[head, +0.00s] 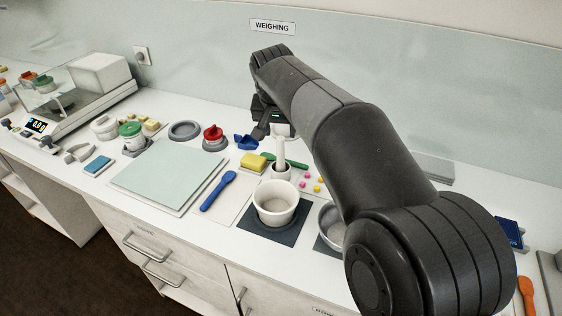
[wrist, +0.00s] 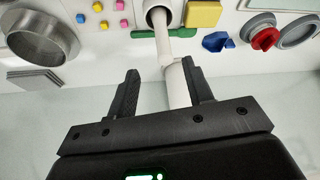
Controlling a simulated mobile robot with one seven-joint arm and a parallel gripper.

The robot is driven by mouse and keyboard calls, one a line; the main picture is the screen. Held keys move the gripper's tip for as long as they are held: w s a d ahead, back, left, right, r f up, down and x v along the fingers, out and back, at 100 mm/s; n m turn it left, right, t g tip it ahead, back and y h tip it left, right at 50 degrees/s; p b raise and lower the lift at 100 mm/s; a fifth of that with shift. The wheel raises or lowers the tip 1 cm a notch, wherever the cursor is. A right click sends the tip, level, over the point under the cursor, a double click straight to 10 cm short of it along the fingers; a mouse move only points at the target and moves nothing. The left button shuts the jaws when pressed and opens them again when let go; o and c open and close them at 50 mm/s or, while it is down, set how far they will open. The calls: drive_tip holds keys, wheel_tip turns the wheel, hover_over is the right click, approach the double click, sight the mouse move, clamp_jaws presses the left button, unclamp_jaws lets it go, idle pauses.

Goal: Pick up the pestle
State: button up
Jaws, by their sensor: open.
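The white pestle (head: 281,152) stands upright in a small white holder (head: 281,171) behind the mortar. In the wrist view the pestle (wrist: 176,88) runs from its holder (wrist: 158,12) to between my two fingers, closer to the right finger. My gripper (wrist: 160,69) is open, with a clear gap between the left finger and the pestle. In the head view my gripper (head: 268,127) is at the pestle's upper end, partly hidden by my arm. The white mortar (head: 275,204) sits on a dark mat in front.
A yellow block (head: 254,161), a green strip and pink and yellow cubes (head: 307,181) lie close to the holder. A blue scoop (head: 246,142) and a red-knobbed weight (head: 213,137) stand to the left. A metal bowl (head: 333,232) is right of the mortar. The wall is behind.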

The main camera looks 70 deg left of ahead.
sight(280, 146)
drive_tip(key=x, duration=1)
drive_tip(key=shift+a+f, duration=0.15)
drive_tip(key=shift+a, duration=0.3)
clamp_jaws()
